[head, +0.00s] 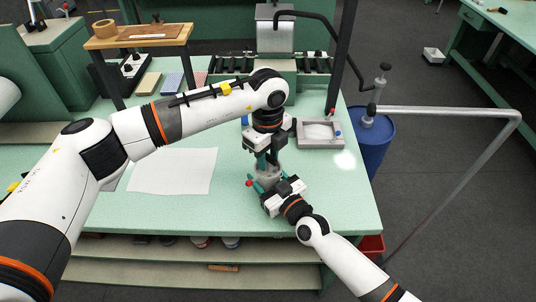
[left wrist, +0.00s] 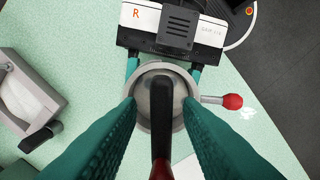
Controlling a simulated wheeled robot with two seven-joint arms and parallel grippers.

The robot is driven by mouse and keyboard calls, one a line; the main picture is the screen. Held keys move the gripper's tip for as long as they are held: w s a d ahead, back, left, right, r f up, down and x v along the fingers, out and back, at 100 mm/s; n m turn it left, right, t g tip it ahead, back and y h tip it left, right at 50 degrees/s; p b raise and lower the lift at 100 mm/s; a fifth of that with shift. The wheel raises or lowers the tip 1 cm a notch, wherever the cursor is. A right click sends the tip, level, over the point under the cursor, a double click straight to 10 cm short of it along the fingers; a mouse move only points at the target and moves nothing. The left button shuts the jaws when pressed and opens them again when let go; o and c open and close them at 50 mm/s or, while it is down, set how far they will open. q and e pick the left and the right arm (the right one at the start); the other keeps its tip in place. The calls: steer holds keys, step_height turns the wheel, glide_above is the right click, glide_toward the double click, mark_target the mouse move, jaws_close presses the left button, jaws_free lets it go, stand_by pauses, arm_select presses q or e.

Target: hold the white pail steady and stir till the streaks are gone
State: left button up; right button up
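The pail (left wrist: 133,118) looks light grey and stands upright on the green bench; it shows small in the head view (head: 268,172). A dark stirring stick (left wrist: 161,100) with a reddish near end stands in it. My left gripper (left wrist: 160,103) is above the pail, its teal fingers on either side of the stick with gaps visible; it also shows in the head view (head: 262,160). My right gripper (left wrist: 164,72) has its fingers against both sides of the pail. The contents are mostly hidden by the stick, and I cannot make out streaks.
A red-knobbed lever (left wrist: 232,101) sticks out beside the pail. A grey tray (head: 320,133) with pale contents lies behind to the right. A white sheet (head: 173,171) lies on the left. A blue drum (head: 372,145) stands off the bench's right edge.

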mark_target(268, 155)
arm_select(q)
step_height(268, 155, up, 12)
stand_by(0.6)
steer(key=shift+s+f, duration=0.1)
stand_by(0.4)
step_height(268, 155, down, 12)
steer(key=shift+r, duration=0.1)
stand_by(0.3)
steer(key=shift+c, duration=0.4)
jaws_close()
